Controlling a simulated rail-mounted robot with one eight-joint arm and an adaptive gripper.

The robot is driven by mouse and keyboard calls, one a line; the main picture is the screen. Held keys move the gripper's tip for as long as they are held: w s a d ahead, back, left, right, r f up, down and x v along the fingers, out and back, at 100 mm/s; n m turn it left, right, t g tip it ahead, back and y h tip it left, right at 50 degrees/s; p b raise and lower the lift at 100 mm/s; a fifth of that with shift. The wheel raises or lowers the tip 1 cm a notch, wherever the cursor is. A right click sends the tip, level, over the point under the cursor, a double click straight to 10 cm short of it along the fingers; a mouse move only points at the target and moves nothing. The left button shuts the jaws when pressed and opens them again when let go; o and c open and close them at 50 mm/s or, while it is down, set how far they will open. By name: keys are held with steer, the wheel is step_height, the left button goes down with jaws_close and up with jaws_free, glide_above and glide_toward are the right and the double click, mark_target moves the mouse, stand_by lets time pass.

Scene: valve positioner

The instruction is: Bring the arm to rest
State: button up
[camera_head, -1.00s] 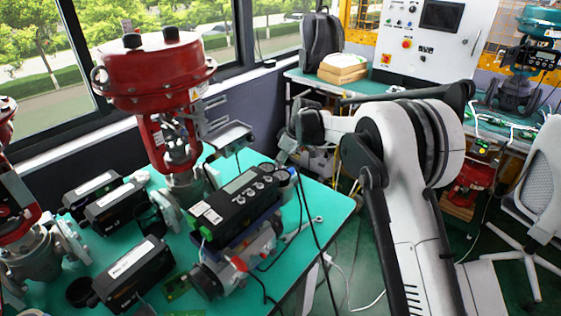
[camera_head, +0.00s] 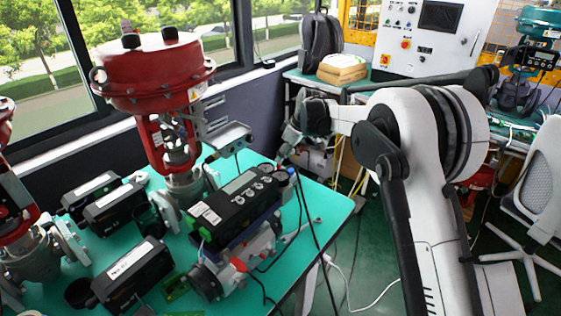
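My arm stands at the right of the table, bent at its elbow, with its forearm pointing left. My gripper (camera_head: 287,152) is at the end of it, above the table's right rear edge, behind and to the right of the black positioner (camera_head: 238,205). Its fingers are small and dark in this view, and I cannot tell whether they are open or shut. Nothing is clearly seen held in it. The red valve actuator (camera_head: 155,75) stands upright on the green table (camera_head: 310,255), left of my gripper.
Several black boxes (camera_head: 132,273) lie on the table's left half. A black cable (camera_head: 303,225) runs past the positioner's right side. A white control cabinet (camera_head: 425,38), a backpack (camera_head: 321,42) and a cardboard-coloured box (camera_head: 342,74) are at the back. A white chair (camera_head: 540,180) stands at the right.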

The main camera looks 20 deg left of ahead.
steer(key=s+d+r+m+t, duration=0.1)
steer(key=s+d+r+m, duration=0.15)
steer(key=d+r, duration=0.6)
steer(key=s+d+r+m+t, duration=0.1)
steer(key=s+d+r, duration=0.2)
steer(key=d+r, duration=0.5)
steer(key=s+d+r+m+t+h, duration=0.15)
steer(key=s+d+r+m, duration=0.35)
steer(key=s+d, duration=0.6)
steer(key=s+d+f+m+t+h, duration=0.1)
steer(key=s+d+f+m, duration=0.2)
steer(key=s+d, duration=0.6)
steer(key=s+d+f+m+t+h, duration=0.2)
steer(key=s+d, duration=0.8)
steer(key=s, duration=0.7)
steer(key=shift+d+f+m, duration=0.15)
steer(key=shift+f+m, duration=0.45)
steer(key=shift+m, duration=0.55)
